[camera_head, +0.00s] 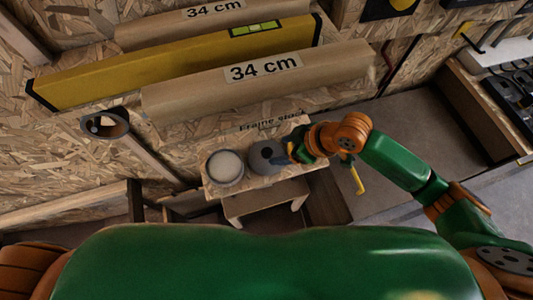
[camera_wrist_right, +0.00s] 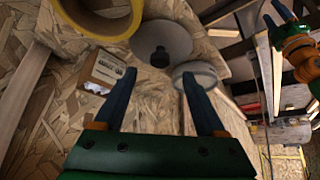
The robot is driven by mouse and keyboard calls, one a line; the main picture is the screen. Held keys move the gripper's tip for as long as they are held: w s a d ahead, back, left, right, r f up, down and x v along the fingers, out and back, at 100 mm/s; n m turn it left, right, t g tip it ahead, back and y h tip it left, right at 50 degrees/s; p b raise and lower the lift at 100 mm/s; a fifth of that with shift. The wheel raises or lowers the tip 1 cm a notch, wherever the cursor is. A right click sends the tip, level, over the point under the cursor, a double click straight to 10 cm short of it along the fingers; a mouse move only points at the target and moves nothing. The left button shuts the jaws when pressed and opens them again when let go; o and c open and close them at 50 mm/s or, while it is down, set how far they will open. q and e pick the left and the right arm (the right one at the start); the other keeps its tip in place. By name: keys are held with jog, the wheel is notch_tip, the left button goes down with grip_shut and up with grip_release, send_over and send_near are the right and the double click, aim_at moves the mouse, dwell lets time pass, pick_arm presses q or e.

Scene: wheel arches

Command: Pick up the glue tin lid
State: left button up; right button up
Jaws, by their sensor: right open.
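The glue tin lid appears to be the grey disc (camera_head: 262,164) at the right of a small wooden stand in the head view. In the right wrist view the lid (camera_wrist_right: 171,33) has a dark knob at its middle. My right gripper (camera_head: 290,152) is beside it on the right, partly hiding its edge. In the wrist view my right fingers (camera_wrist_right: 159,75) are apart, with the knob beyond and between their tips; contact cannot be judged. A round tin with a pale top (camera_head: 226,167) stands left of the lid. My left gripper (camera_wrist_right: 276,15) shows small, fingers apart.
A yellow roll (camera_wrist_right: 88,22) and a small labelled box (camera_wrist_right: 104,70) are close to the lid in the wrist view. An upright tube (camera_head: 150,155) stands left.

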aim_at(269, 153)
jog(key=shift+w+d+f, duration=0.1)
jog(key=shift+w+d, duration=0.05)
jog(key=shift+w, duration=0.15)
jog(key=x, duration=0.6)
jog(key=shift+s+a+f, duration=0.2)
jog(key=shift+a+f, duration=0.1)
jog(key=shift+a, duration=0.05)
grip_shut()
